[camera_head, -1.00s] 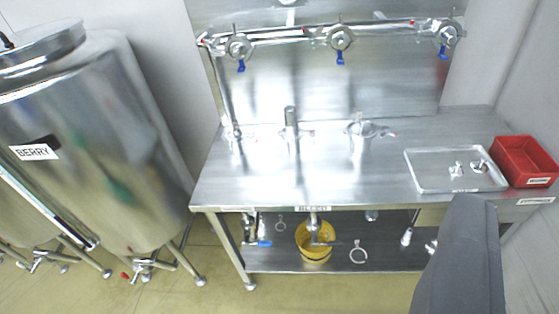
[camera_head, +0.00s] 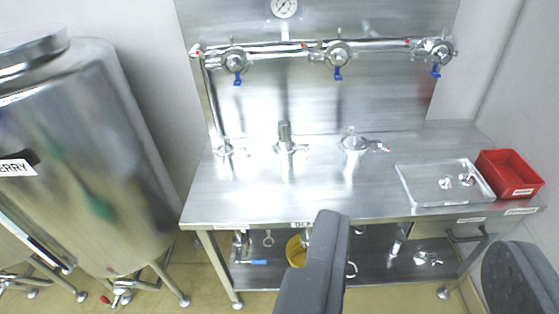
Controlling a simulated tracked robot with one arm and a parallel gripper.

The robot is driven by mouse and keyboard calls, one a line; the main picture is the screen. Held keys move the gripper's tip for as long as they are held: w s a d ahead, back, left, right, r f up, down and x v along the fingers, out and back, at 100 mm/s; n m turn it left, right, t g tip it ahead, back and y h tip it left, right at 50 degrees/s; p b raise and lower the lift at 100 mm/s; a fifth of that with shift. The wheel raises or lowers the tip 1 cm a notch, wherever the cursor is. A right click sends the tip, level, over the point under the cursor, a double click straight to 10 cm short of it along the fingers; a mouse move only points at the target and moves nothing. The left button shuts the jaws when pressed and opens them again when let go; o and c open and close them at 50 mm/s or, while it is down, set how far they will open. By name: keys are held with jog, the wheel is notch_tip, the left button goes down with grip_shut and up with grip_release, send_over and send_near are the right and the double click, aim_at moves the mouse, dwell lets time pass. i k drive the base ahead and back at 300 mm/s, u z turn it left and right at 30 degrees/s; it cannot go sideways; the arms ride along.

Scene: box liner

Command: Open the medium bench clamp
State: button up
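Three metal clamp fittings stand in a row along the back of the steel bench (camera_head: 260,200): a small one at the left (camera_head: 225,149), a middle one around an upright capped pipe (camera_head: 285,136), and a wider one at the right (camera_head: 354,144) with a red-tipped handle. The labels are too small to read, so I cannot tell for sure which clamp is the medium one. I also cannot tell whether the middle clamp is shut.
A clear tray (camera_head: 413,190) with small metal parts and a red bin (camera_head: 509,172) sit at the bench's right. A pipe with blue-handled valves (camera_head: 290,51) crosses the back panel. A steel tank (camera_head: 85,170) stands left. A yellow bucket (camera_head: 295,252) is partly hidden below.

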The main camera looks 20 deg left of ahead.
aim_at(285, 154)
jog(key=u, duration=0.05)
jog(key=i, duration=1)
jog(key=z, duration=0.05)
